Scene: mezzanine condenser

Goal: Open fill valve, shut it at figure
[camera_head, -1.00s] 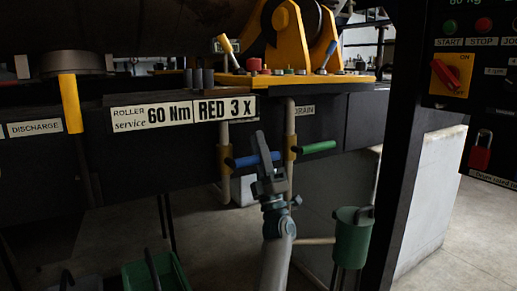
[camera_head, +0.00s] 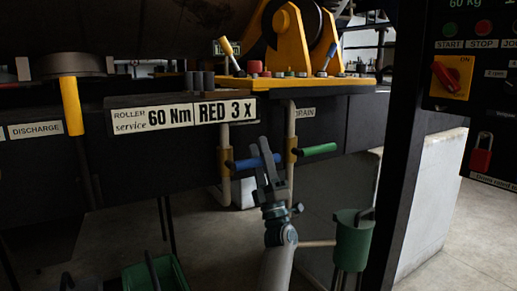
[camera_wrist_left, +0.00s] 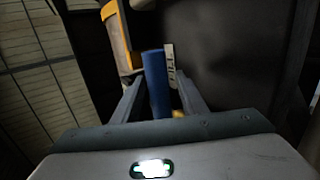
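The blue valve handle (camera_head: 244,164) sticks out sideways from a brass-coloured valve body (camera_head: 224,162) on a vertical pipe. My left gripper (camera_head: 267,160) is in front of its right part, fingers pointing up. In the left wrist view the blue handle (camera_wrist_left: 156,84) lies between my two fingers (camera_wrist_left: 160,92), with a gap at least on the right, so the gripper looks open around it. A partly hidden label (camera_wrist_left: 170,66) is beside it. The display (camera_head: 466,3) on the control panel is cut by the top edge; "60 kg" seems to show. My right gripper is not seen.
A green-handled valve (camera_head: 316,149) is close on the right, by a partly hidden DRAIN label (camera_head: 304,113). A green can (camera_head: 352,240) stands lower right. A dark post (camera_head: 402,130) and the control panel with a red switch (camera_head: 446,76) are right. A green crate (camera_head: 156,274) is lower left.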

